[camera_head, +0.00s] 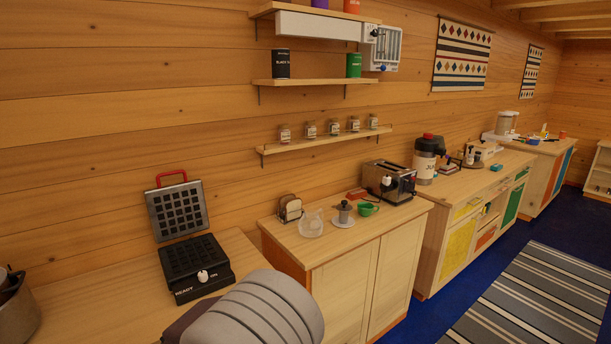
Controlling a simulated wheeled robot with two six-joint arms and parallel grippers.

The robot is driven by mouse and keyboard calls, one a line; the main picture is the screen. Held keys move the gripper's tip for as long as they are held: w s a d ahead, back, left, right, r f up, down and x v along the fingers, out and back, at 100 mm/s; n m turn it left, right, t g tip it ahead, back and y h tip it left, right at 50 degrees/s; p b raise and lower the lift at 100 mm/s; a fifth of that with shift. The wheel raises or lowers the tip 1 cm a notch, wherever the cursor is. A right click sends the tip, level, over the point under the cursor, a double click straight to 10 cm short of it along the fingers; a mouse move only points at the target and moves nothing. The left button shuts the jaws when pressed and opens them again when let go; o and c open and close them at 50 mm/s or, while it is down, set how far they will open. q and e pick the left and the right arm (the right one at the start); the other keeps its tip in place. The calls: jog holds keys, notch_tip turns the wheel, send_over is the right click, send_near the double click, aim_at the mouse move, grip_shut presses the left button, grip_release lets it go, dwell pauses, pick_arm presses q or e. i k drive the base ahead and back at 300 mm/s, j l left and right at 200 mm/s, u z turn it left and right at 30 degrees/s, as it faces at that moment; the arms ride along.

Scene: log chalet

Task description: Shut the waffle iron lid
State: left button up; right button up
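The waffle iron stands on the wooden counter at the left, its black base (195,266) showing a gridded plate, a white knob and lettering on its front. Its lid (178,209) is up, leaning back toward the log wall, with its grid facing out and a red handle (171,177) at the top. A large grey rounded shape at the bottom centre covers part of the counter in front of the waffle iron. Neither of my grippers can be made out in this view.
A metal pot (18,312) stands at the lower left. Shelves (325,138) hang above. A striped rug (535,300) lies on the blue floor.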

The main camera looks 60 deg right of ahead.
aim_at(178, 210)
jog(key=z, duration=1.15)
